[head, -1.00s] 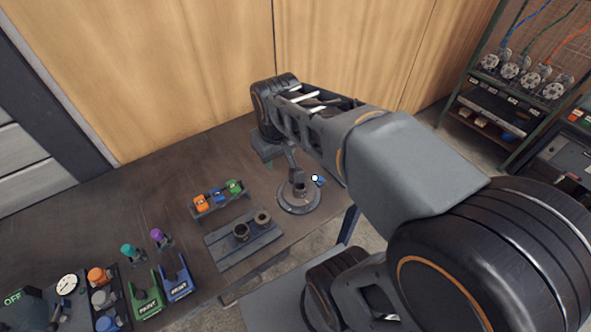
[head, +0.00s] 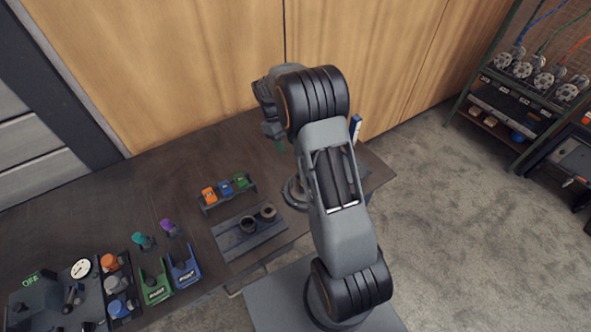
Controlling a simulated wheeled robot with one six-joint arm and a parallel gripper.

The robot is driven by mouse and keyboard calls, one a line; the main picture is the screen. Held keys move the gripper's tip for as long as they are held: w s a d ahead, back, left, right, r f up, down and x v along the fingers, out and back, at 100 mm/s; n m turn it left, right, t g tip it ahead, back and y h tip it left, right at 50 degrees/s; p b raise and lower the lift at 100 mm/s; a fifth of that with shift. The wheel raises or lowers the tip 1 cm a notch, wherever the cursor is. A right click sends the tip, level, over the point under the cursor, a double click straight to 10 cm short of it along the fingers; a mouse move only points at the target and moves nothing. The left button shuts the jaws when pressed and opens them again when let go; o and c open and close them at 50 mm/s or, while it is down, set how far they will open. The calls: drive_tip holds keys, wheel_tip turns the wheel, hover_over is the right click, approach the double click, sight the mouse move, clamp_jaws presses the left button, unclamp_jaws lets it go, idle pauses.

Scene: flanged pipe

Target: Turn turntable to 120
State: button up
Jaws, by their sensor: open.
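The turntable (head: 294,196) is a round grey disc on the bench. Only its left edge shows in the head view; my arm covers the rest, so its angle and any markings are hidden. My gripper (head: 272,130) is at the far end of my arm, above the back of the bench, beyond the turntable and apart from it. It is small and partly covered by the wrist. It is open, with nothing seen in it.
A rack with orange, blue and green blocks (head: 226,187) stands left of the turntable. A grey plate (head: 236,243) with two dark round parts lies in front. Green (head: 156,285) and blue (head: 184,268) holders stand at the front left. A blue-and-white upright item (head: 355,128) is right of my arm.

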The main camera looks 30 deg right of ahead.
sight(297, 174)
drive_tip(key=p+x, duration=0.2)
drive_tip(key=x, duration=0.9)
drive_tip(key=shift+s+f, duration=0.15)
drive_tip(key=shift+c, duration=0.3)
clamp_jaws()
drive_tip(key=shift+a, duration=0.15)
